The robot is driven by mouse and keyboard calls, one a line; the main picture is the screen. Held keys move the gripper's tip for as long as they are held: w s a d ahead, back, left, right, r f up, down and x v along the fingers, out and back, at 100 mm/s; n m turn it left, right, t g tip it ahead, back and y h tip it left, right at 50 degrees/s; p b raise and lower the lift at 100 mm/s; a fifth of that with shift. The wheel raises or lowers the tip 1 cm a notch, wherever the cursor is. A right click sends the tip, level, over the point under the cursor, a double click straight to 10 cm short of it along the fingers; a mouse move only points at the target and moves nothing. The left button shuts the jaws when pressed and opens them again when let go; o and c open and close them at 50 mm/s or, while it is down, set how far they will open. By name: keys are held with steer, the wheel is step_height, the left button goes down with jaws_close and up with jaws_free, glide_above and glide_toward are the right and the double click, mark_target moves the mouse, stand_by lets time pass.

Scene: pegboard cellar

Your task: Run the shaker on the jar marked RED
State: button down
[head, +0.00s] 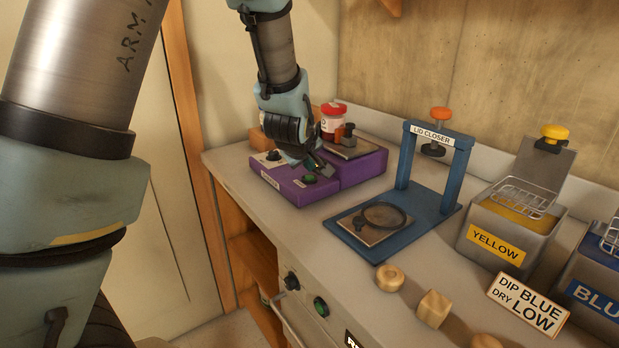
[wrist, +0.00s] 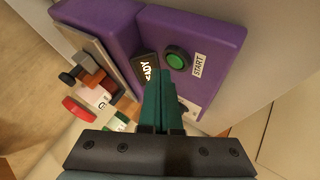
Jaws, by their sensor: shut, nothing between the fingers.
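The purple shaker (head: 365,170) stands at the left end of the bench. Its green START button (head: 309,178) shows in the wrist view too (wrist: 176,60), beside a small display (wrist: 148,72) that seems to read READY. A jar with a red lid (head: 333,108) is at the shaker's metal plate, by an orange and dark clamp (head: 347,132); in the wrist view its red lid (wrist: 78,108) shows. Its label is partly hidden, and I cannot read its mark. My gripper (head: 320,164) is shut and empty, above the shaker's front panel near the button. In the wrist view its fingertips (wrist: 158,76) overlap the display's edge.
A blue lid closer (head: 452,190) stands right of the shaker. Further right are a YELLOW bin (head: 505,245), a BLUE bin (head: 595,300) and a sign (head: 528,303) reading DIP BLUE DRY LOW. Wooden pieces (head: 433,308) lie near the bench's front edge.

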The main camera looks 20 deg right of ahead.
steer(key=shift+f, duration=0.1)
steer(key=shift+f+b, duration=0.3)
steer(key=shift+b, duration=0.1)
